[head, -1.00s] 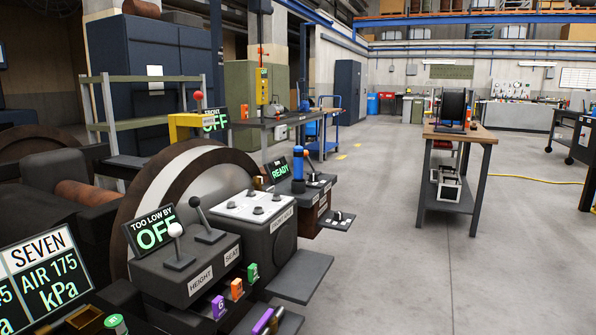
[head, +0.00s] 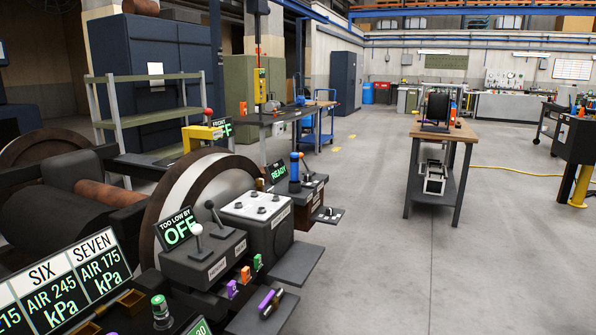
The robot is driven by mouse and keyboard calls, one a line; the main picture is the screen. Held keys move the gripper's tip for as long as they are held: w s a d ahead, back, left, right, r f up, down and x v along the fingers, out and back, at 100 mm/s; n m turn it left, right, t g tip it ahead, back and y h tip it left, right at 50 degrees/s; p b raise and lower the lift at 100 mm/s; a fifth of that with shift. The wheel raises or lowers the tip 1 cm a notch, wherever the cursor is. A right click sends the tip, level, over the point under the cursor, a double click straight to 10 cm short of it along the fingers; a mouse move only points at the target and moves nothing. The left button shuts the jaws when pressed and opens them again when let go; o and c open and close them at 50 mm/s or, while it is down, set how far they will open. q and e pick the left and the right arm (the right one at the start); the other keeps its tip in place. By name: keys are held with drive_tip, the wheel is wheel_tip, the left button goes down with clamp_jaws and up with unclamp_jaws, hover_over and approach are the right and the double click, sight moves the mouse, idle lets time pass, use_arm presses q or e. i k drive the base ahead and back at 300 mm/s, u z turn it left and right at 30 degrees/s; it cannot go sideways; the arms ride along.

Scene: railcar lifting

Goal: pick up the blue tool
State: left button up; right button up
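A blue tool with an orange band (head: 295,168) stands upright on a dark control box (head: 309,190) beside the green READY display (head: 278,171). Its lower end is too small to make out clearly. Neither of my grippers shows in the head view.
A grey control box with levers (head: 203,258), a white-topped box (head: 262,217) and shelf plates (head: 297,262) stand in front of the wheel (head: 170,195). A wooden-topped bench (head: 462,130) stands at right. The grey floor (head: 375,260) between is clear.

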sight(293, 155)
drive_tip(key=z, duration=0.95)
drive_tip(key=k, duration=1.2)
drive_tip(key=z, duration=0.85)
drive_tip(key=i, duration=1.5)
drive_tip(key=u, duration=0.8)
drive_tip(key=i, duration=2.25)
drive_tip(key=u, duration=1.15)
